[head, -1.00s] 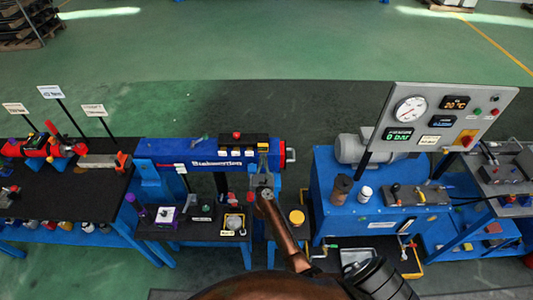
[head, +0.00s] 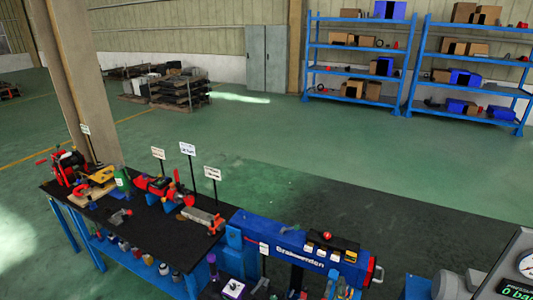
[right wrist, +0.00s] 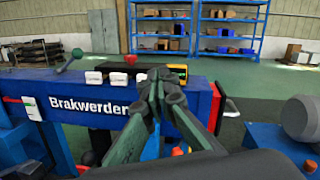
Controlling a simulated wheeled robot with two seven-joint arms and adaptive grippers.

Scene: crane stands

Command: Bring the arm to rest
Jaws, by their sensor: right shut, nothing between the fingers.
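My right gripper (right wrist: 160,82) shows in the right wrist view with its dark green fingers together and nothing between them. Behind the fingers is the blue Brakwerden machine (right wrist: 60,105), which has several small labelled controls on top. The same blue machine (head: 285,243) shows at the lower middle of the head view. My left gripper is not in view.
A black-topped workbench (head: 140,240) with red tools and sign posts stands at left. A gauge panel (head: 515,270) stands at lower right. Blue shelves (head: 408,75) and a grey cabinet (head: 267,60) stand at the back. The green floor (head: 240,130) between is open.

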